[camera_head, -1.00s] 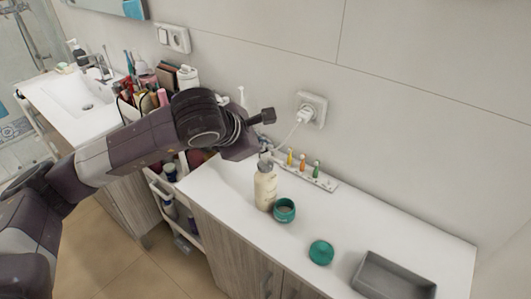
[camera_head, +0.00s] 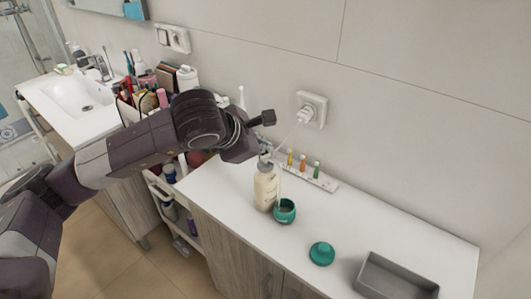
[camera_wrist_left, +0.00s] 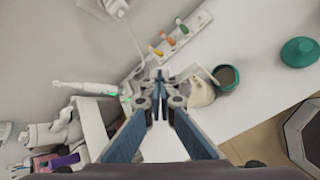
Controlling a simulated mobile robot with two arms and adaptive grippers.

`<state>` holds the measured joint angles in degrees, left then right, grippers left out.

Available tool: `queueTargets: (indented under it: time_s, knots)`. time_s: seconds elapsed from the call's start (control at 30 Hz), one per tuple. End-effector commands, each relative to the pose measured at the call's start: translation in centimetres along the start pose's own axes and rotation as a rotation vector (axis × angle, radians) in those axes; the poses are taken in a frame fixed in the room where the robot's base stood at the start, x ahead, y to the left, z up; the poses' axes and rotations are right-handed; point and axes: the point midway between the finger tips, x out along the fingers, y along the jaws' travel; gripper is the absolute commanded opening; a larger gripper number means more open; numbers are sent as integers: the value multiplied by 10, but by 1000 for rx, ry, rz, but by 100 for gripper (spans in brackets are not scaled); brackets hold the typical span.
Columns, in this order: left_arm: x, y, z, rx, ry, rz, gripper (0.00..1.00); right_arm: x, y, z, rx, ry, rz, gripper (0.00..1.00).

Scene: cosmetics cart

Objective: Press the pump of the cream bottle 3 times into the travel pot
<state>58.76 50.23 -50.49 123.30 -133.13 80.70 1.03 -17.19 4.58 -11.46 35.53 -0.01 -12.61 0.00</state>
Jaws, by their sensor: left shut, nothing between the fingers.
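The cream bottle (camera_head: 265,188) stands upright on the white counter, pale with a pump on top. The open green travel pot (camera_head: 285,211) stands beside it, at its right front. My left gripper (camera_head: 261,153) is at the pump top, pointing down, and hides much of the pump head. In the left wrist view the fingers (camera_wrist_left: 159,79) are together and empty, over the bottle (camera_wrist_left: 200,92). A thin pale streak (camera_wrist_left: 208,75) reaches from the bottle toward the pot (camera_wrist_left: 227,76); I cannot tell whether it is spout or cream. The right gripper is out of view.
A green lid (camera_head: 322,253) lies to the right of the pot. A grey tray (camera_head: 396,277) is at the counter's right end. A rack with small coloured bottles (camera_head: 304,169) and a plugged-in cord (camera_head: 306,115) are behind the bottle. The counter between lid and wall is clear.

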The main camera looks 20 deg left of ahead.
Motion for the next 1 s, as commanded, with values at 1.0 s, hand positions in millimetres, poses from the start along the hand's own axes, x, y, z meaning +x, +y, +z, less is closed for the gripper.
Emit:
queueTargets:
  time_s: [1.0]
  knots:
    - [6, -5, -5, 0, 4, -4, 0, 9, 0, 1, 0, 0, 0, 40]
